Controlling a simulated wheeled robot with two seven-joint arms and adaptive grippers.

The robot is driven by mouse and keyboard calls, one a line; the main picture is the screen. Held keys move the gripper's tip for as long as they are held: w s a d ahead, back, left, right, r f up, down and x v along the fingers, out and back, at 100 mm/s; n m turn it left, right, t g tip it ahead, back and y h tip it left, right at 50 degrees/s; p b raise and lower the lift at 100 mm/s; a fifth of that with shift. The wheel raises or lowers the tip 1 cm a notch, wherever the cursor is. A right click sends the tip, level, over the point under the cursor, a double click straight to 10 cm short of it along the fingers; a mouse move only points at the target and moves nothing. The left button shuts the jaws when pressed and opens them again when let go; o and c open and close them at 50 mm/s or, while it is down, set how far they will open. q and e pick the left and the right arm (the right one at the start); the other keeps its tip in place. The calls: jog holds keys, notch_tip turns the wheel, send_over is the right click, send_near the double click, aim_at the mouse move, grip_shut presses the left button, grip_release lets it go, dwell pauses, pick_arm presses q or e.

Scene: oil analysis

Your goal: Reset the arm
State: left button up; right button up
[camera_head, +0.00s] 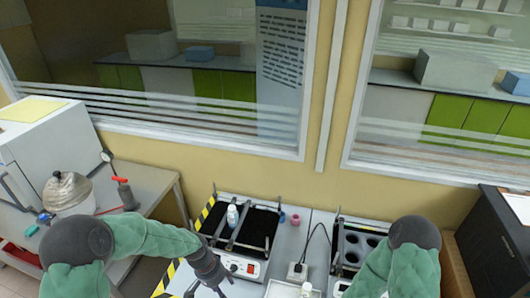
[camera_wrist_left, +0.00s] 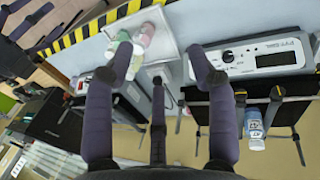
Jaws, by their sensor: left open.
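My left gripper (camera_head: 214,278) hangs low in front of the left shaker (camera_head: 240,262). In the left wrist view its fingers (camera_wrist_left: 160,58) are spread wide with nothing between them. My right arm comes in at the lower right of the head view, with its green forearm (camera_head: 405,270) in front of the right-hand device (camera_head: 352,240). The right gripper is hidden or out of frame. A bottle with a blue label also shows in the left wrist view (camera_wrist_left: 255,128).
A clear tray (camera_wrist_left: 165,50) with several small bottles (camera_wrist_left: 138,42) lies beyond the left fingertips. A power socket (camera_head: 297,270) with a black cable sits between the devices. A side bench (camera_head: 150,185) holds a metal-topped vessel (camera_head: 68,190). Windows and a wall stand behind.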

pick_arm(q)
jog(key=s+d+f+n+b, duration=0.1)
jog(key=s+f+b, duration=0.4)
jog(key=f, duration=0.6)
jog(key=s+d+f+n+b, duration=0.1)
jog(key=s+f+n+b, duration=0.1)
jog(key=s+f+b, duration=0.3)
jog(key=s+d+f+n+h+b, duration=0.1)
jog(key=s+f+b, duration=0.5)
jog(key=f, duration=1.2)
jog(key=d+b, duration=0.1)
jog(key=b, duration=0.2)
jog(key=shift+f+n+t+b, duration=0.25)
jog(key=shift+n+t+b, duration=0.05)
jog(key=shift+t+b, duration=0.1)
jog(key=shift+w, duration=0.1)
